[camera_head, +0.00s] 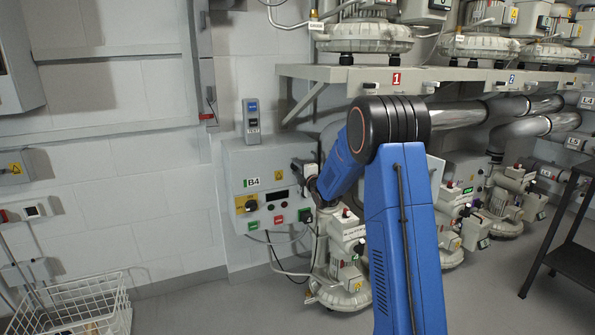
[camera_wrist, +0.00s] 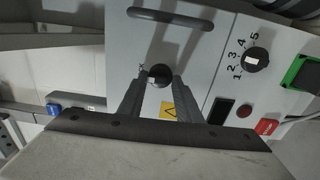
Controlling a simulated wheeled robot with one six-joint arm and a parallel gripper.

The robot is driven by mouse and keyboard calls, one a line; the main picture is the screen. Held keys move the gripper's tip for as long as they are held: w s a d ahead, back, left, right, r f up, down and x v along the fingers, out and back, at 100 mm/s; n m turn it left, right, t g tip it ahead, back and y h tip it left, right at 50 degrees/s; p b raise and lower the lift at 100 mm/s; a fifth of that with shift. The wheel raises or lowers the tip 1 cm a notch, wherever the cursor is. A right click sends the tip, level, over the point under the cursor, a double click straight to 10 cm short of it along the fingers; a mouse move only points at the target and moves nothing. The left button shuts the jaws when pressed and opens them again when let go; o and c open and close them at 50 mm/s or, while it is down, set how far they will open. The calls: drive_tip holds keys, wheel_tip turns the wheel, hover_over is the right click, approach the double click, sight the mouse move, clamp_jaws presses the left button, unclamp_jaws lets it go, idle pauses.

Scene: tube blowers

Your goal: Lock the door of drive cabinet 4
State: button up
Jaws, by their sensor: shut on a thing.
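The drive cabinet marked B4 (camera_head: 235,160) is a pale box on the wall, left of my blue arm in the head view. In the wrist view its grey front (camera_wrist: 205,70) fills the upper part. A round black lock (camera_wrist: 160,72) with a small pale piece in it sits between my gripper's (camera_wrist: 156,84) grey fingertips. The fingers are shut on this lock piece. A dark bar handle (camera_wrist: 170,18) lies above it and a yellow warning label (camera_wrist: 180,108) below right. The door looks flush with the cabinet.
In the head view, blowers (camera_head: 342,290) stand right of the cabinet. A white wire basket (camera_head: 75,305) is lower left; a dark table (camera_head: 572,258) is right.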

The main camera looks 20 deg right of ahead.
drive_tip(key=shift+r, duration=0.6)
drive_tip(key=o, duration=0.9)
drive_tip(key=shift+r, duration=0.1)
drive_tip(key=shift+c, duration=0.2)
drive_tip(key=shift+f, duration=0.3)
drive_tip(key=shift+f, duration=0.15)
drive_tip(key=s, duration=1.7)
drive_tip(key=shift+s+d, duration=0.25)
drive_tip(key=shift+d, duration=0.05)
drive_tip(key=s+a+m+g, duration=0.4)
drive_tip(key=s+m, duration=0.2)
drive_tip(key=s, duration=1)
drive_tip(key=s+a+f+m+g, duration=0.1)
drive_tip(key=s+a+m+g, duration=0.3)
drive_tip(key=s, duration=1.3)
drive_tip(key=s+a+m+g, duration=0.5)
drive_tip(key=s+m, duration=0.3)
drive_tip(key=s, duration=0.8)
drive_tip(key=shift+s+a+f+m+h, duration=0.15)
drive_tip(key=shift+a+f+m+h, duration=0.15)
drive_tip(key=shift+a+f, duration=0.15)
